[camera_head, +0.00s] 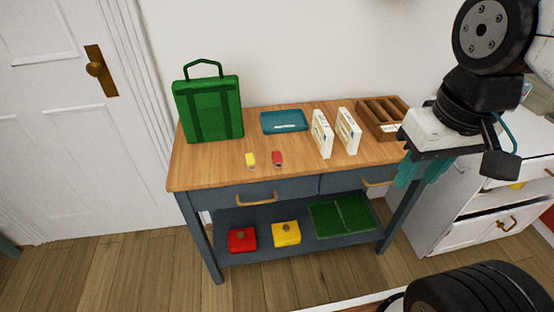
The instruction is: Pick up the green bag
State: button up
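The green bag (210,109) stands upright at the left end of the wooden tabletop, near the wall, with its handle loop raised above it. It has darker green straps down its front. My gripper (450,150) is in the air at the right, over or in front of the table's right end, well apart from the bag. Its fingertips do not show clearly, so I cannot tell whether it is open or shut. A teal cloth (410,172) hangs just below it by the table's right end; I cannot tell whether they touch.
The table (215,178) also holds a teal tray (284,122), small yellow (250,160) and red (277,158) items, two white boxes (321,134) and a wooden organizer (384,118). Red and yellow boxes and a green tray (342,214) are on the lower shelf. A white cabinet (462,213) stands right. Floor is clear front left.

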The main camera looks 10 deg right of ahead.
aim_at(209, 109)
jog(key=u, duration=0.65)
jog(key=i, duration=0.9)
jog(key=z, duration=0.05)
